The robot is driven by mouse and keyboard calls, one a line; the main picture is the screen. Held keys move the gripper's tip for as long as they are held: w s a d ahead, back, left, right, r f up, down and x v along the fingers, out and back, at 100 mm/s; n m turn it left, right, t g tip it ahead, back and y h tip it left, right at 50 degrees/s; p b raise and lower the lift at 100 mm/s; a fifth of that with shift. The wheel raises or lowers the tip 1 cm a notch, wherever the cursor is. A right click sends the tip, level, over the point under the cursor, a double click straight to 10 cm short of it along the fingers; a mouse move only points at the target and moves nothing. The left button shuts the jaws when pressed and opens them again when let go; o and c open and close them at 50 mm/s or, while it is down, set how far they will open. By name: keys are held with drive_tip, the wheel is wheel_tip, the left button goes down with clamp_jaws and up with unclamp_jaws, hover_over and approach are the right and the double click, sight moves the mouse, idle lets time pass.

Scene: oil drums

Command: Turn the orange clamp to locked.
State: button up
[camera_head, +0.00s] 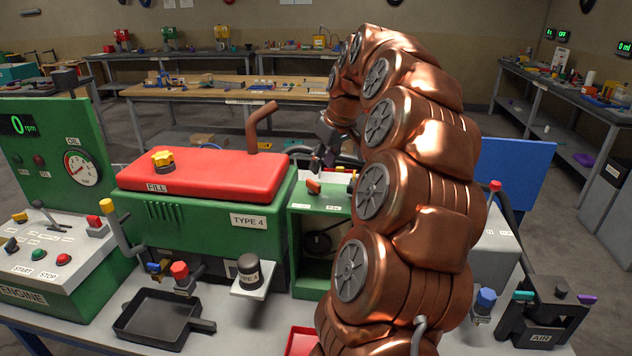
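The orange clamp (313,186) is a small orange piece on top of the green housing with white labels, right of the red engine cover. My gripper (321,163) is dark and small in the picture, just above and slightly right of the clamp. There seems to be a small gap between the gripper and the clamp. The fingers are too small and dark to tell whether they are open or shut. My copper-coloured arm hides what lies right of the clamp. The writing on the labels by the clamp is too small to read.
The red cover (215,175) with a yellow cap (163,160) and an upright brown pipe (257,127) stand left of the clamp. A black pan (160,318) lies in front. A blue panel (518,178) and an air unit (543,312) are at the right.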

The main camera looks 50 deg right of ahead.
sight(315, 183)
drive_tip(key=shift+p+x, duration=1.2)
drive_tip(key=shift+x, duration=2.6)
drive_tip(key=shift+d, duration=0.1)
clamp_jaws()
